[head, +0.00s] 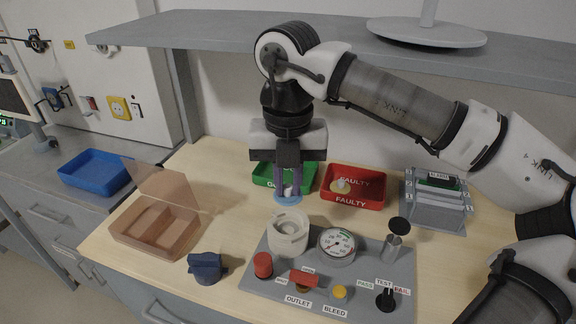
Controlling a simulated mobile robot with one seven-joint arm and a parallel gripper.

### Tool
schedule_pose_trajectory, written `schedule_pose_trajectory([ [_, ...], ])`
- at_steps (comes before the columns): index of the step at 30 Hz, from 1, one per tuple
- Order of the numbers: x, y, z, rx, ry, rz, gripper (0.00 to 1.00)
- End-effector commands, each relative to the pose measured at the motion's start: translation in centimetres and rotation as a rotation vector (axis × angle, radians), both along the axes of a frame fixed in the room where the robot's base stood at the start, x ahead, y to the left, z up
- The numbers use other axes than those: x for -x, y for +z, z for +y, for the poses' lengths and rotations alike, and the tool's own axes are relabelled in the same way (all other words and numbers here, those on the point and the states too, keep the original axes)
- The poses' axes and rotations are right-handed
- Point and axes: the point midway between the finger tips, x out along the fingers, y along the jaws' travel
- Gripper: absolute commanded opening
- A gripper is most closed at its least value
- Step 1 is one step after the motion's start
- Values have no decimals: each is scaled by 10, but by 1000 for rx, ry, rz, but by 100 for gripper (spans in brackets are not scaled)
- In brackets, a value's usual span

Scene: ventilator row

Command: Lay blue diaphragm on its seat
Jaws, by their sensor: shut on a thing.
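The blue diaphragm (288,200) is a thin light-blue disc. My gripper (287,192) points down and is shut on it, holding it just above and behind the white round valve body (288,238). The valve body stands at the upper left of the grey test panel (345,282). Its seat, inside the open top, is only partly visible, and the diaphragm appears apart from it. I cannot tell the exact height of the gap.
A green bin (264,178) and a red FAULTY bin (352,201) stand behind. The panel carries a gauge (336,244), a metal cylinder with a black top (393,246) and knobs. A blue cap (205,267) and an open clear brown box (152,232) are at left. A grey rack (437,204) is at right.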

Motion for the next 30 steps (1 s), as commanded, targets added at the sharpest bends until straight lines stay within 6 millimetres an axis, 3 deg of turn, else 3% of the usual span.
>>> schedule_pose_trajectory([
  [18,0,-46,0,0,1,0,0],
  [30,0,-48,0,0,0,0,0],
])
